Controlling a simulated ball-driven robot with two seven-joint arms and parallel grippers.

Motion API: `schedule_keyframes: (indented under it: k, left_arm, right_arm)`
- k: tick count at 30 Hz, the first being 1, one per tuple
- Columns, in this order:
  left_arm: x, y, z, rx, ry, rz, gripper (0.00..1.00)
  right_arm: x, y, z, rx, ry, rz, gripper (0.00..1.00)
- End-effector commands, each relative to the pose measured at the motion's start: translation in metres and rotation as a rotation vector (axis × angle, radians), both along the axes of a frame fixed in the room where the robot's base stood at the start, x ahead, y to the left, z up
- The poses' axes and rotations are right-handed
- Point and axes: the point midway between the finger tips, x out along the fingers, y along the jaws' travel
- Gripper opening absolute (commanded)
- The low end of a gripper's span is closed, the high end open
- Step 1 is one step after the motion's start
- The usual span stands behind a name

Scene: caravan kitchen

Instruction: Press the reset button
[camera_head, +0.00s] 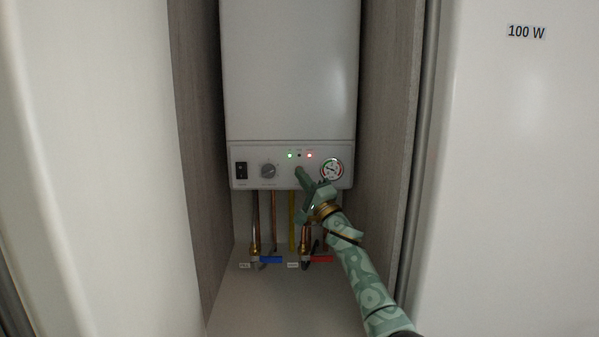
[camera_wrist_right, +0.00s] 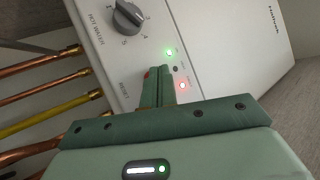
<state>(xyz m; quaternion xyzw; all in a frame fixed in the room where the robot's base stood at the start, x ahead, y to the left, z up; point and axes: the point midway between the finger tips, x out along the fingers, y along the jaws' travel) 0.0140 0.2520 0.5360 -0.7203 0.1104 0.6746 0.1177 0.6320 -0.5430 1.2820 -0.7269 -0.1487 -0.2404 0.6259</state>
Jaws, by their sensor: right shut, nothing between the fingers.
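The white boiler's control panel (camera_head: 285,179) hangs in the narrow cupboard. In the right wrist view, the RESET label (camera_wrist_right: 124,89) shows to the left of my right gripper (camera_wrist_right: 158,72). A small red patch (camera_wrist_right: 147,75), perhaps the edge of the reset button, shows at the left finger; the rest is hidden behind the fingers. In the head view, my right gripper (camera_head: 301,173) is shut and empty, with its tips at the panel's lower middle. I cannot tell whether they touch it. My left gripper is not in view.
A black switch (camera_head: 241,170), a grey knob (camera_head: 268,171) and a round gauge (camera_head: 331,169) flank the fingers. Green (camera_head: 290,155) and red (camera_head: 309,155) lights glow above. Pipes and the blue (camera_head: 271,260) and red (camera_head: 320,259) valve handles are below. Cupboard walls stand close on both sides.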

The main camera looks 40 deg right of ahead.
Motion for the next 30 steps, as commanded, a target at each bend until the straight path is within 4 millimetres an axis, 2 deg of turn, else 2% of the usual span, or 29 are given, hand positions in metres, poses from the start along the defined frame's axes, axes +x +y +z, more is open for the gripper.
schedule_keyframes:
  k: [23, 30]
  left_arm:
    - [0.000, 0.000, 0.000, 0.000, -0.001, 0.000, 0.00]
    - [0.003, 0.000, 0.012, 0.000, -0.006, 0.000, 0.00]
  right_arm:
    - [0.004, -0.004, 0.001, 0.000, -0.001, -0.001, 0.00]
    - [0.000, 0.000, 0.004, 0.001, -0.002, 0.001, 0.00]
